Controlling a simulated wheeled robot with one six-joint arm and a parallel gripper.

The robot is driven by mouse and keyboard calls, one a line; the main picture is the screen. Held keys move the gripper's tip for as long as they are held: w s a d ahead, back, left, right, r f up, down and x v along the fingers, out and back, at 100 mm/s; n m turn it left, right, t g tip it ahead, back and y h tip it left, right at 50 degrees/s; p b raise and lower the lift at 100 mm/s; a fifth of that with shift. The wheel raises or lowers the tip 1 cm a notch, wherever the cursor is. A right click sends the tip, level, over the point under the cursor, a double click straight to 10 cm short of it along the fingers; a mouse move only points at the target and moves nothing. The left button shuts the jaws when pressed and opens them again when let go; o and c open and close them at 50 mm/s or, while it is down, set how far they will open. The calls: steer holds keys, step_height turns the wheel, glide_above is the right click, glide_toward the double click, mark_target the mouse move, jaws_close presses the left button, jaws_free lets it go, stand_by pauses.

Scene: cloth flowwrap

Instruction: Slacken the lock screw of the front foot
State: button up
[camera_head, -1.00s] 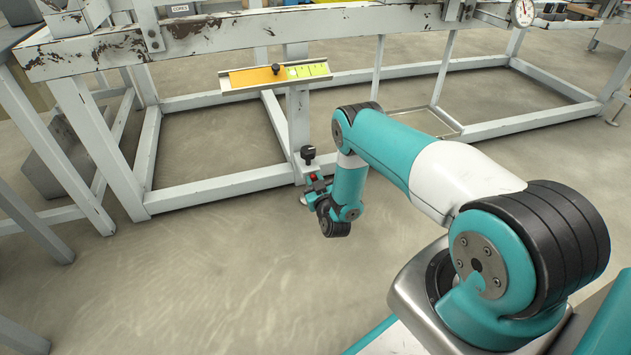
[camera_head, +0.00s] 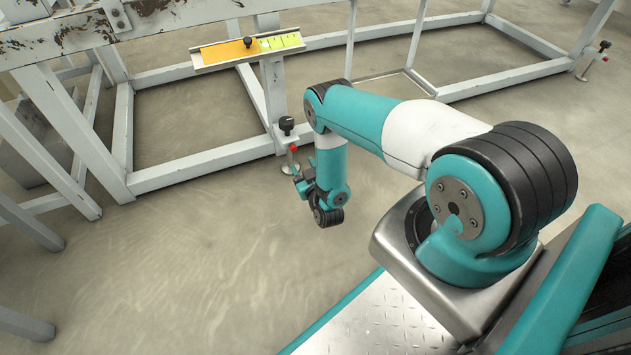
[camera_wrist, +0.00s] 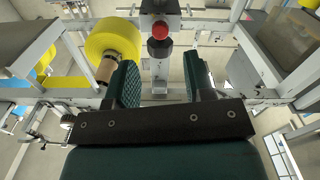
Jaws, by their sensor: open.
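The front foot (camera_head: 291,165) stands at the low corner of the white frame, with a black knob (camera_head: 286,125) on top. A small red knob on it, which looks like the lock screw (camera_head: 293,148), sits below the black one. The red knob also shows in the wrist view (camera_wrist: 160,31), centred beyond the fingertips. My gripper (camera_wrist: 158,66) is open, with its two green ridged fingers apart and nothing between them. In the head view my gripper (camera_head: 303,183) is small and partly hidden by the wrist, just below and in front of the foot.
White frame beams (camera_head: 200,166) run behind the foot. A tray with orange and green strips (camera_head: 248,50) hangs above it. A yellow roll (camera_wrist: 112,40) shows at upper left in the wrist view. Another foot (camera_head: 597,57) stands far right. The floor in front is clear.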

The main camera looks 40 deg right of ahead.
steer(key=p+v, duration=0.7)
steer(key=v, duration=0.3)
